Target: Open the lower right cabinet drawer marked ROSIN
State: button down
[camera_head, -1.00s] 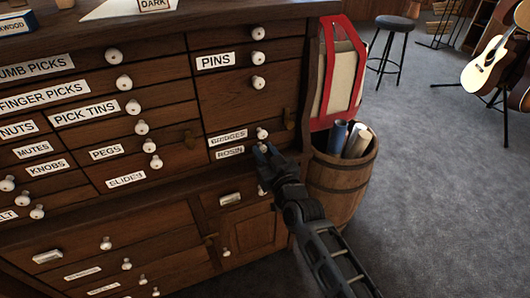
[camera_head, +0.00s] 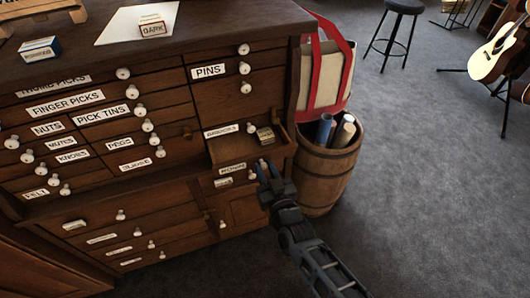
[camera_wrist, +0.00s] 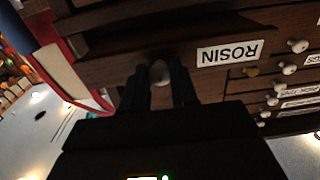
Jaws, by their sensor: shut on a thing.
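My gripper (camera_head: 268,170) is at the right part of the drawer front. In the wrist view my gripper (camera_wrist: 160,88) has its two dark fingers on either side of the knob, shut on it. In the head view the gripper hides the knob. A small tan-topped box (camera_head: 265,134) shows inside the drawer.
The BRIDGES drawer (camera_head: 222,130) is shut just above. A wooden barrel (camera_head: 325,175) with paper rolls stands close right of the cabinet, with a red-trimmed bag (camera_head: 325,75) behind. A lower cupboard door (camera_head: 243,211) is below. Open carpet (camera_head: 430,200) lies to the right.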

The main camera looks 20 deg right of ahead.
jog(key=s+p, duration=0.4)
jog(key=s, duration=1.2)
jog(key=shift+s, duration=0.2)
jog(key=c, duration=0.9)
grip_release()
jog(key=shift+o, duration=0.2)
jog(key=s+b, duration=0.1)
jog(key=s, duration=0.6)
jog(key=shift+s, duration=0.4)
